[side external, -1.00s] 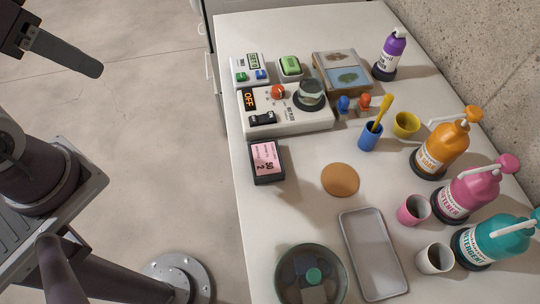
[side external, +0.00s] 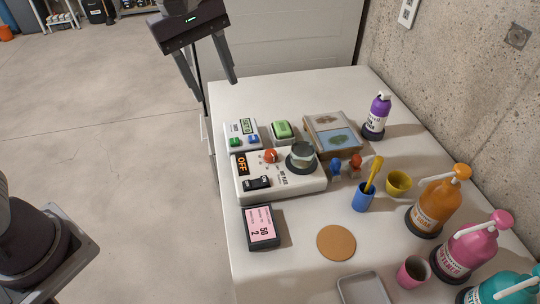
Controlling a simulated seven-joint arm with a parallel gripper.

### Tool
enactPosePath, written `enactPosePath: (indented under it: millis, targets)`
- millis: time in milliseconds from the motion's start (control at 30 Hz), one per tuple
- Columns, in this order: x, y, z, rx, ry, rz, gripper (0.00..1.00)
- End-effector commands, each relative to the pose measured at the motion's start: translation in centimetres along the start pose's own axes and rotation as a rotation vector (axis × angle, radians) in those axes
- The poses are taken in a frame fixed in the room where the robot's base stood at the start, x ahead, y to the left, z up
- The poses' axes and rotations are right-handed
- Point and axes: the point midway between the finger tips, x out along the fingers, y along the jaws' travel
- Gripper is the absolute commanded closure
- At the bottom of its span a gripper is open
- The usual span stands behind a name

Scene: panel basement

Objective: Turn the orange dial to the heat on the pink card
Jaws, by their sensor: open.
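The orange dial (side external: 270,156) sits on top of a white hot plate (side external: 290,189), left of a round dark-based heating spot that holds a small glass vessel (side external: 301,152). The hot plate's small display (side external: 241,164) reads OFF in orange, and a black switch (side external: 257,183) lies below the dial. The pink card (side external: 262,224) is in a dark holder in front of the hot plate; it shows 50 and 2, with smaller text too fine to read. My gripper (side external: 218,88) is open and empty, above the table's far left edge, behind and left of the dial.
A white timer (side external: 241,135) and a green block in a dish (side external: 282,131) stand behind the hot plate. A framed tray (side external: 332,135), blue and orange stoppers, a blue cup (side external: 363,197) with a yellow stick and a yellow cup (side external: 397,183) stand right. Several pump bottles line the right side.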

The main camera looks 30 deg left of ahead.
Motion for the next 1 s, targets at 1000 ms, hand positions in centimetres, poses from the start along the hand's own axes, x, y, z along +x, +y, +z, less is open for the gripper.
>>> enactPosePath:
  millis: [1000]
  targets:
    - [23.7,6.7,-0.5,-0.551,0.128,-0.173,0.50]
